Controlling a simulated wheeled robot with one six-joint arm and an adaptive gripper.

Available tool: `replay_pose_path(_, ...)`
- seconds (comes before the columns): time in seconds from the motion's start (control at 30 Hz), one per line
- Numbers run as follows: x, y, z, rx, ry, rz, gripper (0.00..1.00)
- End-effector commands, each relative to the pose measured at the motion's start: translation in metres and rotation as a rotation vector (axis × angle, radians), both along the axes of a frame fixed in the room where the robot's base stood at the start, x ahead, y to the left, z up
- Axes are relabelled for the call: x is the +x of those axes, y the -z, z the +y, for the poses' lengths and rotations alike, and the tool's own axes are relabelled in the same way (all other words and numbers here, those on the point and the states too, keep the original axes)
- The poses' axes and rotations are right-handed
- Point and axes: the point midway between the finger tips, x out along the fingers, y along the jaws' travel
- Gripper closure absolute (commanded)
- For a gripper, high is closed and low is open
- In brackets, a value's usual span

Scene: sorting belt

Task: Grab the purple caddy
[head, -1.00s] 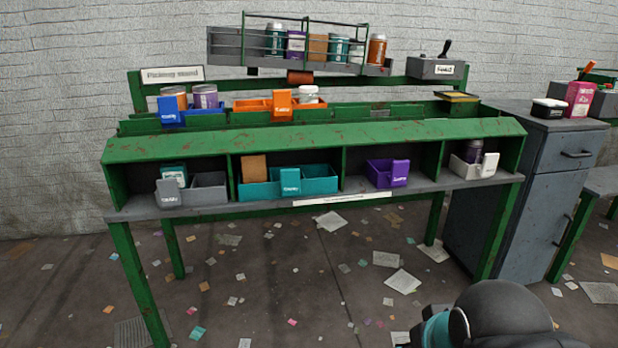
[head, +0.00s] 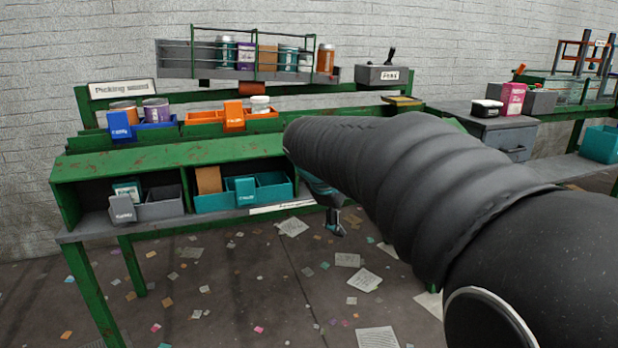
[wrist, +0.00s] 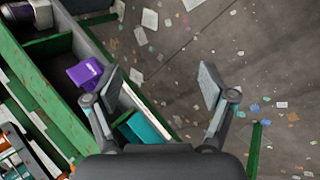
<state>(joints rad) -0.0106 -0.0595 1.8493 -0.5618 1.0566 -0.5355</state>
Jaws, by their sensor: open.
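The purple caddy (wrist: 83,73) shows in the wrist view, in a compartment of the green bench's lower shelf, with its label panel facing out. In the head view it is hidden behind my arm. My gripper (wrist: 160,84) is open and empty. Its left finger is close beside the caddy's label panel in the picture; the right finger is out over the floor. The caddy is not between the fingers. Contact cannot be told. In the head view only a small part of my gripper (head: 335,222) shows below my arm, in front of the shelf.
A teal caddy (head: 272,195), also in the wrist view (wrist: 146,130), and a grey caddy (head: 162,207) stand in the compartments to the left. A pale caddy (wrist: 38,13) holds a jar. Green dividers and the shelf edge border the compartments. Papers litter the open floor.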

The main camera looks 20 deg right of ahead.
Motion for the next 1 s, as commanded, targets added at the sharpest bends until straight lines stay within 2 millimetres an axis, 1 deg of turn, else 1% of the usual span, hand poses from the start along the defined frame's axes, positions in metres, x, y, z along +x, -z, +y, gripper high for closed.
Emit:
replay_pose_path(0.03, 0.022, 0.000, -0.006, -0.050, -0.033, 0.032, 0.17)
replay_pose_path(0.1, 0.048, -0.002, -0.015, -0.126, -0.081, 0.078, 0.17)
replay_pose_path(0.27, 0.109, 0.000, -0.036, -0.297, -0.187, 0.187, 0.17)
replay_pose_path(0.3, 0.124, 0.002, -0.040, -0.340, -0.212, 0.216, 0.17)
replay_pose_path(0.37, 0.146, 0.005, -0.047, -0.403, -0.247, 0.261, 0.17)
replay_pose_path(0.4, 0.160, 0.008, -0.051, -0.444, -0.270, 0.292, 0.17)
replay_pose_path(0.5, 0.192, 0.016, -0.061, -0.541, -0.321, 0.366, 0.17)
replay_pose_path(0.6, 0.217, 0.023, -0.068, -0.620, -0.360, 0.426, 0.17)
replay_pose_path(0.7, 0.234, 0.028, -0.072, -0.674, -0.384, 0.472, 0.17)
replay_pose_path(0.8, 0.244, 0.032, -0.075, -0.709, -0.400, 0.500, 0.17)
replay_pose_path(1.0, 0.252, 0.040, -0.084, -0.729, -0.409, 0.519, 0.17)
